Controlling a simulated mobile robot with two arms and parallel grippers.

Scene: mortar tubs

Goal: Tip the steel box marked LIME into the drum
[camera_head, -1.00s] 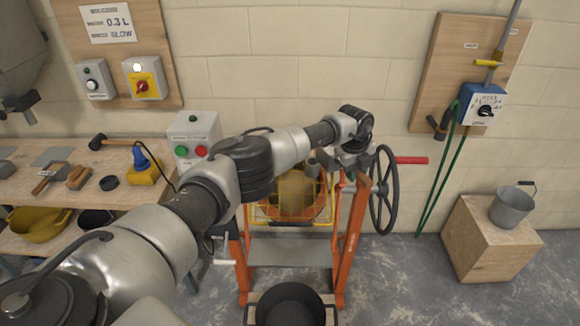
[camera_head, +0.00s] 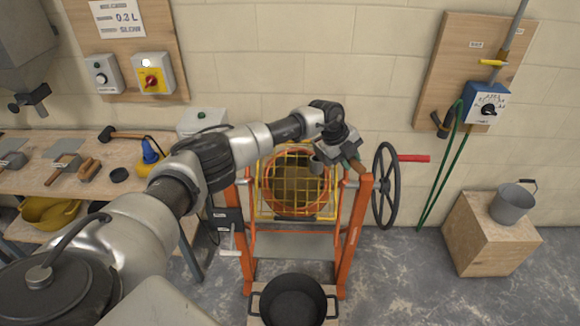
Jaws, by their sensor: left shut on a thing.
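The orange drum (camera_head: 271,191) faces me in the middle, its round mouth behind a yellow wire guard (camera_head: 258,212). Through the guard the inside looks brown. My left arm reaches in from the left, and its gripper (camera_head: 340,163) is in front of the drum's upper right edge. It is shut on a small grey metal container (camera_head: 316,166), which is partly hidden by the gripper. No LIME marking can be read on it, and I cannot tell what is inside. My right gripper is not in view.
An orange frame (camera_head: 352,232) carries the drum, with a black handwheel (camera_head: 387,186) at its right. A black tub (camera_head: 292,302) stands below. A bench (camera_head: 28,180) with tools is at left. A grey bucket (camera_head: 512,204) stands on a wooden block (camera_head: 482,238) at right.

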